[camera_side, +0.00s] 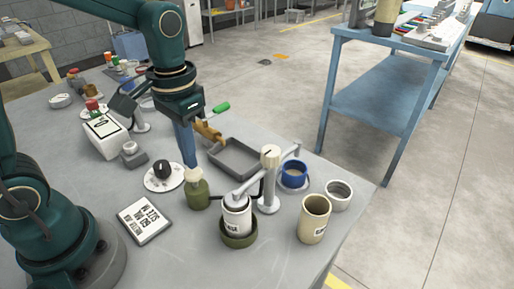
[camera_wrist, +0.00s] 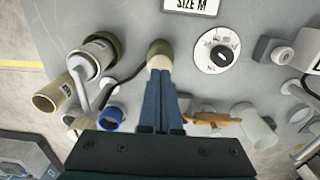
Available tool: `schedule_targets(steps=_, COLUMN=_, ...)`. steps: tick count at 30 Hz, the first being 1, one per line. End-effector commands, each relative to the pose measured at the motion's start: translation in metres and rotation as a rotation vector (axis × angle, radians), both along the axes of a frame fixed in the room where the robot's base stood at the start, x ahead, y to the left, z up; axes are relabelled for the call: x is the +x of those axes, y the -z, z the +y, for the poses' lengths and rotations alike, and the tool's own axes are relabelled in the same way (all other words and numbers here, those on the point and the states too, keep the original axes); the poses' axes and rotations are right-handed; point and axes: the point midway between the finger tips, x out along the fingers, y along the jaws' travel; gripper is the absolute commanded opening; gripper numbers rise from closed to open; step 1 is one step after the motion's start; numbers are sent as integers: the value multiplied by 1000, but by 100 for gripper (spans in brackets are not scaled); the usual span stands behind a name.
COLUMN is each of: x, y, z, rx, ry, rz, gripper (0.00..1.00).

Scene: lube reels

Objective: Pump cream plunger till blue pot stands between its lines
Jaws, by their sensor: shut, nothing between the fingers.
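The cream plunger (camera_side: 194,175) tops a squat olive pump body (camera_side: 198,197). In the wrist view the cream plunger (camera_wrist: 159,47) lies just beyond my fingertips. My gripper (camera_side: 190,164) is shut and empty, pointing down at the plunger's top; I cannot tell whether it touches. Its closed fingers also show in the wrist view (camera_wrist: 161,74). The blue pot (camera_side: 294,181) stands to the right, beside a white post with a cream knob (camera_side: 270,155). It also shows in the wrist view (camera_wrist: 111,119). Its lines are too small to make out.
A white canister (camera_side: 236,218) in an olive ring stands in front of the post, under its arm. A beige cup (camera_side: 314,222) and a white cup (camera_side: 339,194) stand at right. A grey tray (camera_side: 238,158) lies behind. A dial disc (camera_side: 164,178) and a label plate (camera_side: 144,219) lie left.

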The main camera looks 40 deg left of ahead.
Motion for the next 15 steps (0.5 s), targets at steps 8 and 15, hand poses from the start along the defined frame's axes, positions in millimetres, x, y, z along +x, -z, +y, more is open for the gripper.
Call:
schedule_targets(steps=8, x=0, y=1, z=0, rx=0, ry=0, rz=0, gripper=0)
schedule_targets(steps=15, x=0, y=9, z=0, rx=0, ry=0, rz=2, gripper=0)
